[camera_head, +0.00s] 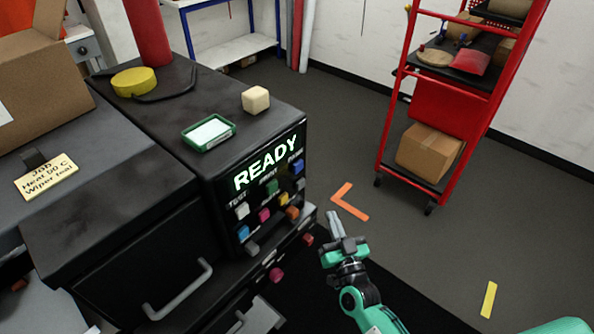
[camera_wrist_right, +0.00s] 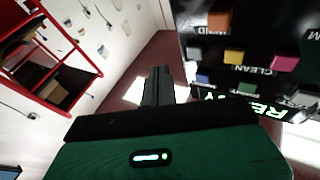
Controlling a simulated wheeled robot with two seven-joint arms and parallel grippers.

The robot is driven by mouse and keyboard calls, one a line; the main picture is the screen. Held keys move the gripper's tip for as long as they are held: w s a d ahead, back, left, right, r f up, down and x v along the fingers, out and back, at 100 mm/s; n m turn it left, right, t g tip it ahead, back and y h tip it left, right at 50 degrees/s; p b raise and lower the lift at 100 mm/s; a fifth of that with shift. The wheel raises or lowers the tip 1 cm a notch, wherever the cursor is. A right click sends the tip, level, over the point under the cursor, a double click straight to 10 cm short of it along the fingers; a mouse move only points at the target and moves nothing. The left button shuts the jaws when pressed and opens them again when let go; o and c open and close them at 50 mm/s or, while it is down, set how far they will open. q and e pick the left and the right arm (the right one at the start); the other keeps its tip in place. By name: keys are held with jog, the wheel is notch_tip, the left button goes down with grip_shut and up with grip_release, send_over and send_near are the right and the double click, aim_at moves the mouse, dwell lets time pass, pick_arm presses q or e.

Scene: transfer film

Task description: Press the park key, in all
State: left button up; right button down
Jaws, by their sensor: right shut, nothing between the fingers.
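The black machine's front has a lit READY display (camera_head: 266,163) with rows of coloured keys below it. The top row holds a white key (camera_head: 241,210), a green key (camera_head: 272,187) and a blue key (camera_head: 298,168). Lower are pink (camera_head: 264,215), yellow (camera_head: 283,199) and orange (camera_head: 292,212) keys, among others. The right wrist view shows the keys upside down, with the yellow key (camera_wrist_right: 234,57) near a CLEAN label. My right gripper (camera_head: 334,217) is shut and empty, to the right of the panel and apart from the keys. My left gripper is not in view.
On the machine top are a green-framed tray (camera_head: 208,134), a pale block (camera_head: 256,99) and a yellow disc (camera_head: 133,81). A drawer handle (camera_head: 180,291) sticks out at lower left. A red shelf cart (camera_head: 440,105) stands right; the floor between is mostly clear.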

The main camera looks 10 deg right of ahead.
aim_at(298, 167)
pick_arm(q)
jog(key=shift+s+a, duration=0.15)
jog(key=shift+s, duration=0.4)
pick_arm(e)
notch_tip(298, 167, up, 12)
jog(key=s+m+t+h, duration=0.1)
jog(key=s+m+t, duration=0.1)
jog(key=shift+s+d+f+t, duration=0.15)
jog(key=shift+d+f+t, duration=0.1)
jog(key=shift+t, duration=0.15)
jog(key=shift+a, duration=0.1)
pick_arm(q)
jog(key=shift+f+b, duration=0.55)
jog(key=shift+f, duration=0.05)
pick_arm(e)
jog(key=w+a, duration=0.5)
jog(key=w, duration=0.2)
jog(key=shift+a, duration=0.25)
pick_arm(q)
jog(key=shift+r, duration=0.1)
pick_arm(e)
jog(key=shift+w, duration=0.1)
dwell(0.3)
jog(key=shift+w+a, duration=0.2)
jog(key=shift+a, duration=0.05)
